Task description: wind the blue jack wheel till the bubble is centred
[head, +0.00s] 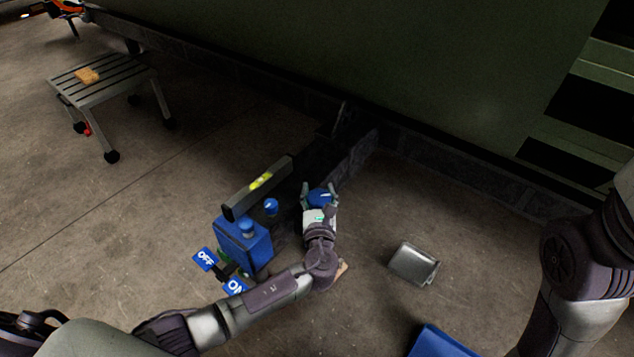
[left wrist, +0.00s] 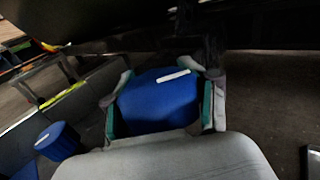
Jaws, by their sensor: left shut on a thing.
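The blue jack wheel (head: 320,197) has a white mark on top and stands beside the dark beam under the green fuselage. My left gripper (head: 320,192) is shut on it, one finger on each side. The left wrist view shows the blue wheel (left wrist: 160,98) filling the space between the fingers. The spirit level (head: 258,188) is a dark bar with a yellow-green vial (head: 261,181), left of the gripper. The bubble's exact place is too small to tell. My right gripper is out of view; part of my right arm shows at the right edge.
A blue box (head: 243,240) with OFF and ON signs (head: 204,259) stands left of my left forearm. Another blue knob (head: 271,206) is near the level. A metal tray (head: 413,263) lies on the floor to the right. A step stool (head: 103,80) stands at back left.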

